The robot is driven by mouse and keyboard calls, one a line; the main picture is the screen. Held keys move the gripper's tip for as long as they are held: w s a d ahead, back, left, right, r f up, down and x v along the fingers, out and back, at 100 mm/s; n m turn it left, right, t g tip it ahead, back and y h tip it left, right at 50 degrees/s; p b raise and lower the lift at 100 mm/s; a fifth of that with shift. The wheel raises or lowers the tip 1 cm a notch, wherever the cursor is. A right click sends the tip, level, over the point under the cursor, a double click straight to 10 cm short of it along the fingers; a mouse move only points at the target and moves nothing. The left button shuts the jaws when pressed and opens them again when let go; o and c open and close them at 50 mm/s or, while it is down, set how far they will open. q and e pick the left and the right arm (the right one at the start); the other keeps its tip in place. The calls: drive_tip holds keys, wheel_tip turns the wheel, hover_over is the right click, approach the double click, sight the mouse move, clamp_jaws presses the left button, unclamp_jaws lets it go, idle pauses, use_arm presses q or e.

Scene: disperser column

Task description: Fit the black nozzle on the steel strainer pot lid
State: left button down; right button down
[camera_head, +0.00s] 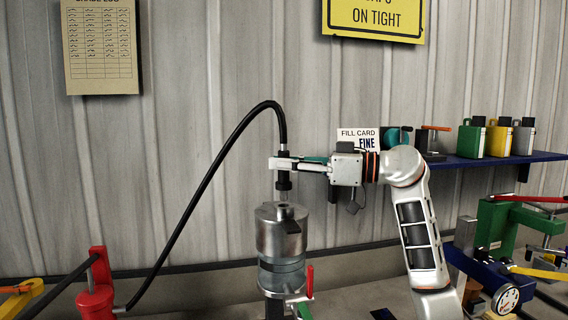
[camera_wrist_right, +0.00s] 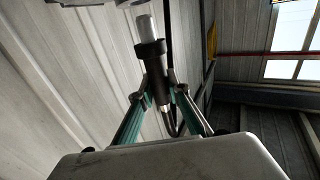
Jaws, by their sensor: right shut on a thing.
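The steel strainer pot (camera_head: 282,262) stands upright below my right gripper, its lid (camera_head: 282,212) on top with a small dark opening and raised neck (camera_head: 290,226). My right gripper (camera_head: 284,165) is shut on the black nozzle (camera_head: 284,182), which hangs about upright over the lid. The nozzle's lower tip is close to the lid; I cannot tell whether they touch. In the right wrist view the nozzle (camera_wrist_right: 152,55) sits between the fingertips, with a pale metal end. My left gripper is not in view.
A black hose (camera_head: 200,185) arcs from the nozzle to a red fitting (camera_head: 96,290) at lower left. A red-handled valve (camera_head: 309,282) is beside the pot's base. A blue shelf (camera_head: 500,160) with canisters is at right. A pressure gauge (camera_head: 507,299) is at lower right.

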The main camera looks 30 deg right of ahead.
sight(284, 182)
drive_tip(key=shift+r, duration=0.1)
drive_tip(key=shift+p, duration=0.45)
drive_tip(key=shift+p, duration=0.4)
idle(0.8)
drive_tip(key=shift+f+b, duration=0.65)
drive_tip(key=shift+f, duration=1.35)
drive_tip(key=c, duration=1.9)
unclamp_jaws()
drive_tip(key=v, duration=1.2)
drive_tip(key=shift+s, duration=0.1)
